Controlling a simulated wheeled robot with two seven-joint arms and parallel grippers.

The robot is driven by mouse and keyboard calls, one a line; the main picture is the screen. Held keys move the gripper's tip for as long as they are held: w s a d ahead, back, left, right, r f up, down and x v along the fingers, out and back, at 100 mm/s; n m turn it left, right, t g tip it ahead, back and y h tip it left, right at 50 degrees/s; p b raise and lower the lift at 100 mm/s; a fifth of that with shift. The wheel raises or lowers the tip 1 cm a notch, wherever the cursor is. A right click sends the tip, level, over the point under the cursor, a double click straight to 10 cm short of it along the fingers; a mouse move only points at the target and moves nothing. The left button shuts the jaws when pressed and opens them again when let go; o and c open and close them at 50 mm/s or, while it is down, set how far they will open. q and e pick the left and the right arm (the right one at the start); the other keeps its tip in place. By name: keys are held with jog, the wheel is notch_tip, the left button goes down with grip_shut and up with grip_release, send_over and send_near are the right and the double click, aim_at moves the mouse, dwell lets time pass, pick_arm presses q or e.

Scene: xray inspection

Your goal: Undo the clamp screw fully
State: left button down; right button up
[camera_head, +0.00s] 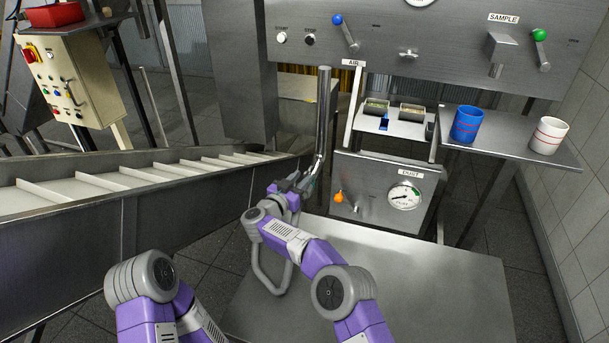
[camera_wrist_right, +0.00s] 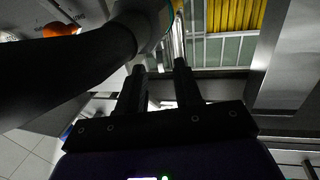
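I cannot clearly make out the clamp screw in either view. My right gripper (camera_head: 298,184) is beside the lower end of an upright shiny metal pipe (camera_head: 322,115), and its fingers are small and partly hidden there. In the right wrist view, the two dark fingers (camera_wrist_right: 160,70) stand apart with a gap and nothing visible between them. The pipe (camera_wrist_right: 177,42) shows just beyond the fingertips. A thick dark shape covers the upper left of that view. My left arm shows at the lower left of the head view, but its gripper is out of view.
An orange knob (camera_head: 338,197) and a round gauge (camera_head: 404,196) sit on the panel labelled DUST. A blue cup (camera_head: 466,124) and a white cup (camera_head: 548,135) stand on the right shelf. A slatted conveyor (camera_head: 95,178) runs along the left. The metal surface (camera_head: 440,290) ahead is bare.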

aim_at(308, 173)
jog(key=shift+x, duration=1.35)
grip_shut()
